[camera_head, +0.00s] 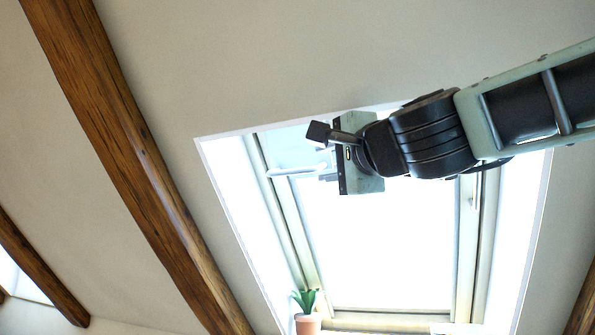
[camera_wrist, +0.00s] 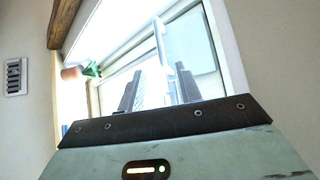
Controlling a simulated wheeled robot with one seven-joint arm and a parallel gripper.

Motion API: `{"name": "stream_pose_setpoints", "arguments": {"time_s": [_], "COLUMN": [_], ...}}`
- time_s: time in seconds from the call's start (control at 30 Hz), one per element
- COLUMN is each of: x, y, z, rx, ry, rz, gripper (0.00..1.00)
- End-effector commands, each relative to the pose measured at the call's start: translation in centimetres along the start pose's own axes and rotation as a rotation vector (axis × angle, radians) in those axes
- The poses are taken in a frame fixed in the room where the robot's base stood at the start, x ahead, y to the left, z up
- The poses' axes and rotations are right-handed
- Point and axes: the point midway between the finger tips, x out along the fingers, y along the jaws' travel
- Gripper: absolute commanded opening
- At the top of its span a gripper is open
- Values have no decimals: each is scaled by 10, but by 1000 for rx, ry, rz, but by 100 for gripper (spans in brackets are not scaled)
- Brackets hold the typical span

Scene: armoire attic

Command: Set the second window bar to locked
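A skylight window (camera_head: 385,245) is set in the sloped ceiling, very bright. A pale slim bar (camera_head: 292,172) shows at its upper left, beside my gripper (camera_head: 330,173). In the wrist view the bar (camera_wrist: 160,42) runs from the window frame down towards the space between the fingers of my gripper (camera_wrist: 157,78). The two dark fingers stand apart, so the gripper is open. Glare hides whether either finger touches the bar. Another slim pale handle (camera_head: 475,190) shows at the window's right side. I cannot tell which of them is the second bar.
A potted plant (camera_head: 307,312) stands at the lower left of the window recess; it also shows in the wrist view (camera_wrist: 78,72). A wooden beam (camera_head: 140,160) crosses the ceiling at the left. A vent-like panel (camera_wrist: 15,77) is on the wall in the wrist view.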

Motion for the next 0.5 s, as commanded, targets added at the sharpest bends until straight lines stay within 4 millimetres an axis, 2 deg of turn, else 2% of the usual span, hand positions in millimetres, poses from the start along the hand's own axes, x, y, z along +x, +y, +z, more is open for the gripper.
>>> {"name": "stream_pose_setpoints", "arguments": {"time_s": [0.5], "x": [109], "y": [-1], "z": [1], "rx": [-4], "ry": [-2], "rz": [3], "gripper": [34]}}
